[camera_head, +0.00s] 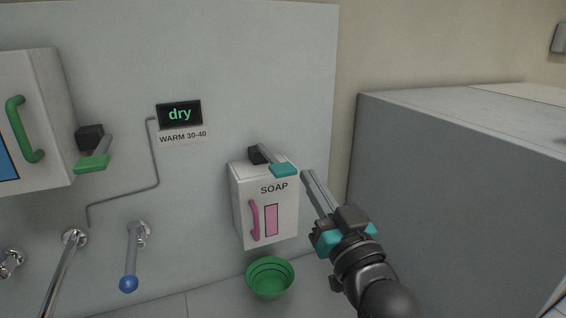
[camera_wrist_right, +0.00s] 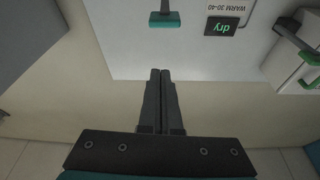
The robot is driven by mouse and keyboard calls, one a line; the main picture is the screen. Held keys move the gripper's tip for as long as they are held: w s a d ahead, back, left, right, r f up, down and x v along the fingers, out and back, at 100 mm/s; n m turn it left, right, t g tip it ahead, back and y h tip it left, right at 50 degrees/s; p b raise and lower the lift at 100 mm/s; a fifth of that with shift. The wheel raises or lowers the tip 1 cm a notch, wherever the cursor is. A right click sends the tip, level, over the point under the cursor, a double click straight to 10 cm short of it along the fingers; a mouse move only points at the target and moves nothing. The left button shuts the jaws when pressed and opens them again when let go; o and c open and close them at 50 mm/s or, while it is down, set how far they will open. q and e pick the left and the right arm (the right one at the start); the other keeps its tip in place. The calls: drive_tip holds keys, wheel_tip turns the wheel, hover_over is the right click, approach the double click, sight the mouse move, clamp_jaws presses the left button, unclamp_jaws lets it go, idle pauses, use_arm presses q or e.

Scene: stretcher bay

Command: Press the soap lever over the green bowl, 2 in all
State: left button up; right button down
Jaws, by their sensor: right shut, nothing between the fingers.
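The soap dispenser (camera_head: 284,217) is a white box on the wall panel, marked SOAP, with a pink handle and a pink window. Its lever (camera_head: 284,170) sticks out at the top with a teal pad; a teal pad on a lever also shows in the right wrist view (camera_wrist_right: 165,19). The green bowl (camera_head: 270,278) stands below the dispenser. My right gripper (camera_head: 307,174) is shut and empty, its fingertips just right of the lever pad and apart from it. It also shows in the right wrist view (camera_wrist_right: 160,72). My left gripper is not in view.
A display reading "dry" (camera_head: 180,114) sits above a WARM 30-40 label. A second white box (camera_head: 40,120) with a green handle and green-padded lever (camera_head: 92,163) hangs at left. A blue-tipped tap lever (camera_head: 129,284) is lower left. A large grey block (camera_head: 450,200) fills the right.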

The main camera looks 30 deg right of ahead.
drive_tip(key=shift+s, duration=0.1)
wheel_tip(320, 180, up, 3)
drive_tip(key=p, duration=0.3)
hover_over(289, 176)
drive_tip(key=shift+w+d+f, duration=0.1)
drive_tip(key=shift+w+d, duration=0.1)
drive_tip(key=shift+w, duration=0.05)
wheel_tip(289, 176, down, 3)
drive_tip(key=shift+s+a, duration=0.15)
drive_tip(key=shift+a+f, duration=0.1)
drive_tip(key=shift+f, duration=0.55)
drive_tip(key=shift+s, duration=0.1)
